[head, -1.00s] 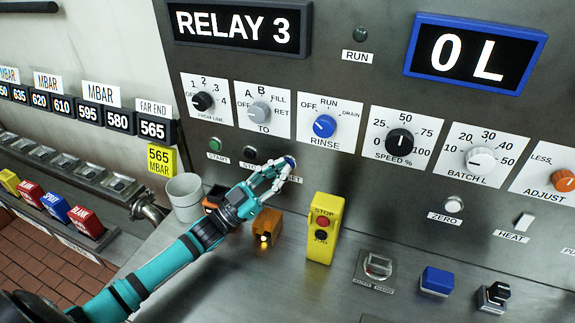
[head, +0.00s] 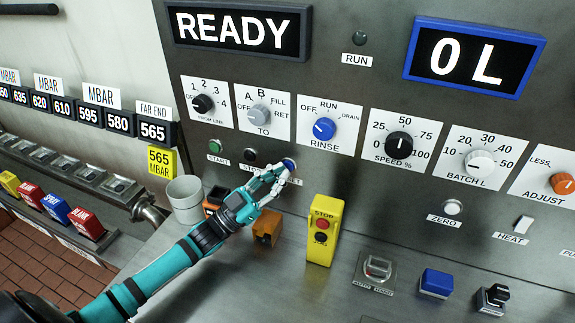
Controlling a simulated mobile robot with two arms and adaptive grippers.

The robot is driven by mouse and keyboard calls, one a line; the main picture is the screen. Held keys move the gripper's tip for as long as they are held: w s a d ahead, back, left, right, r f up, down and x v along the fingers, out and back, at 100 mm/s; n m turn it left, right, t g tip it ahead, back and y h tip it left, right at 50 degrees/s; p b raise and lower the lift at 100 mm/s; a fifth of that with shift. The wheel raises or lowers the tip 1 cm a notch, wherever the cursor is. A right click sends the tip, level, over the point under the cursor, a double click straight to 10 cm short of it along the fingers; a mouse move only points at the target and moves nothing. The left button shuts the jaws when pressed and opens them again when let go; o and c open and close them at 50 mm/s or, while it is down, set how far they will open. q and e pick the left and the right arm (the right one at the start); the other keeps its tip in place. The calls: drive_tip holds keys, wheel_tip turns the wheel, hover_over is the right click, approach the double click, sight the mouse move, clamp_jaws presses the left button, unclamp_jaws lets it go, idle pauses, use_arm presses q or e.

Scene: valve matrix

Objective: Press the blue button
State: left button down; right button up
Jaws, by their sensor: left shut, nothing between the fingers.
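The blue button (head: 290,163) is a small round cap on the grey panel, at the right end of the row with START and STOP. Its label is partly hidden by my fingers. My left gripper (head: 281,172) is shut and empty, with its fingertips just below and left of the blue button. I cannot tell whether they touch it. My right gripper is not in view.
The display (head: 238,30) reads READY. A yellow STOP box (head: 323,245), an orange box (head: 267,228) and a grey cup (head: 185,195) stand close to my left arm. A blue block (head: 437,282) sits on the bench at right.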

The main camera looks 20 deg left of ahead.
use_arm(q)
drive_tip(key=shift+s, duration=0.3)
drive_tip(key=shift+s+d+p, duration=0.15)
drive_tip(key=shift+s+p, duration=1.1)
drive_tip(key=shift+s, duration=1.25)
